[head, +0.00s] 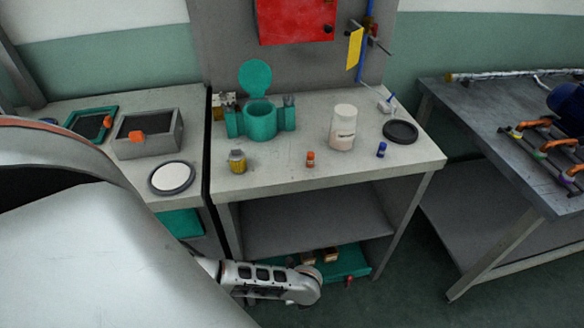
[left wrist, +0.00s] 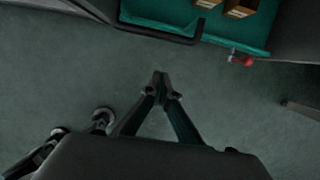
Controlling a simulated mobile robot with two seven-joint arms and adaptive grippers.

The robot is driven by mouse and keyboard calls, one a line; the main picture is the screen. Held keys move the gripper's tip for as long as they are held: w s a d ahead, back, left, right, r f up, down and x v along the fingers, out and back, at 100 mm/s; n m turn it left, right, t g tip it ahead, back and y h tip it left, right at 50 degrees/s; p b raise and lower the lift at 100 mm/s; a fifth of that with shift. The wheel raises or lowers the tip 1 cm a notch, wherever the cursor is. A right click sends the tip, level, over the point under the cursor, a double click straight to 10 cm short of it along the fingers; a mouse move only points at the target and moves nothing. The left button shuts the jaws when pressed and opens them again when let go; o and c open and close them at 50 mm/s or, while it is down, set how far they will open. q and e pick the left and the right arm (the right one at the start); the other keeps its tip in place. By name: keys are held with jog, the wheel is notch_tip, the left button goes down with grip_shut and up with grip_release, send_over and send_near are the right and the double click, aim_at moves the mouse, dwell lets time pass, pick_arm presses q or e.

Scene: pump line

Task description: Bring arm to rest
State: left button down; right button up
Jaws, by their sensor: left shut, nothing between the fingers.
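My left gripper (left wrist: 160,84) shows in the left wrist view. Its two fingers meet at the tips and hold nothing. It is over bare green floor, with the edge of a teal tray (left wrist: 160,24) ahead of it at the top of the picture. In the head view a jointed part of my arm (head: 268,280) reaches in from the left, low in front of the middle bench, below its top. I cannot make out the fingers there. My right gripper is in neither view.
The middle bench (head: 300,178) carries a teal lidded container (head: 260,122), a white jar (head: 343,128) and small bottles. Its lower shelf (head: 300,224) is near my arm. A teal tray (head: 345,263) lies underneath. A dark metal table (head: 490,130) stands right. Floor between is clear.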

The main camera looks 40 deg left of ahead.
pick_arm(q)
jog(key=p+v, duration=0.1)
jog(key=v, duration=0.2)
jog(key=shift+s+d, duration=0.1)
jog(key=shift+s, duration=0.05)
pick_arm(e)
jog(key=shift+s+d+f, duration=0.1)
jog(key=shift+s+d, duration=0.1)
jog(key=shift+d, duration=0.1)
pick_arm(q)
jog(key=shift+f, duration=0.1)
